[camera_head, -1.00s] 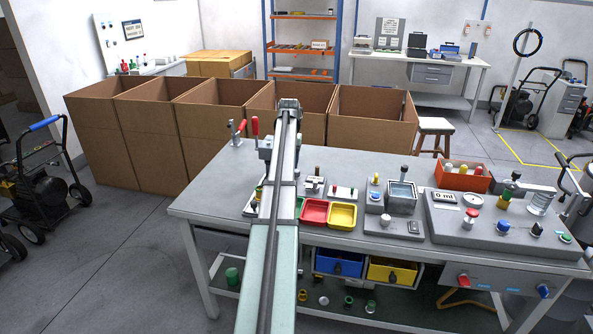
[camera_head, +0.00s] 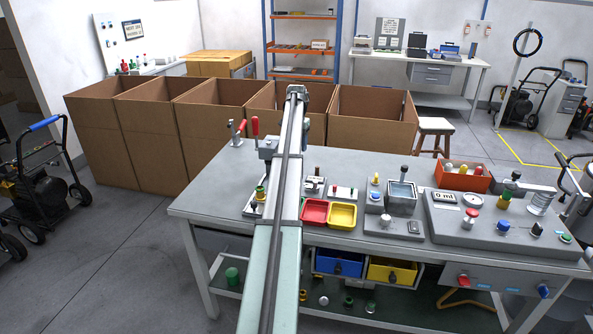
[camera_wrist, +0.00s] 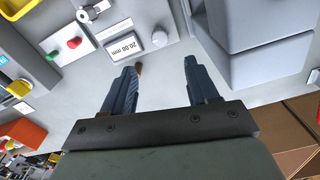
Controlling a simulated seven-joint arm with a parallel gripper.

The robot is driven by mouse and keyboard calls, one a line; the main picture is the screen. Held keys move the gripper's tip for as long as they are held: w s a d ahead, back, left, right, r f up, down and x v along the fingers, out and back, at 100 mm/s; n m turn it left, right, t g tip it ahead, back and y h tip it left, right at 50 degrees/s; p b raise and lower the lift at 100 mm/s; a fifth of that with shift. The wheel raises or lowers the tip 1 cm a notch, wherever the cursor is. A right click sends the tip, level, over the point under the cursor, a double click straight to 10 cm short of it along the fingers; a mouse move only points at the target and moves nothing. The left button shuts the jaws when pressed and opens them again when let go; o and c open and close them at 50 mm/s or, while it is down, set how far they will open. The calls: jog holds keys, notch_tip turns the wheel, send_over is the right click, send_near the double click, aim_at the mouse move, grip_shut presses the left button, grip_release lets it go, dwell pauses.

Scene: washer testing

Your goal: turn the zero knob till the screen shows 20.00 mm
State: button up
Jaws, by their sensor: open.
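In the wrist view, the screen (camera_wrist: 122,47) reads 20.00 mm. It is set in a light grey panel. The knob lies beyond the fingertips, in line with the gap, and nothing shows between the fingers but bare grey surface. The fingers look clear of the knob. In the head view my arm hides this device and the gripper.
In the wrist view, a red button (camera_wrist: 74,43) and a green button (camera_wrist: 53,55) sit left of the screen. A large grey block (camera_wrist: 262,55) stands close to the right finger. In the head view, red (camera_head: 314,211) and yellow (camera_head: 342,215) trays lie right of my arm.

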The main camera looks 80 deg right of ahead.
notch_tip(320, 180, down, 12)
jog(key=shift+f, duration=0.15)
dwell(0.3)
jog(key=shift+c, duration=0.4)
jog(key=c, duration=1)
jog(key=shift+o, duration=0.2)
jog(key=n, duration=0.3)
jog(key=shift+n, duration=2.4)
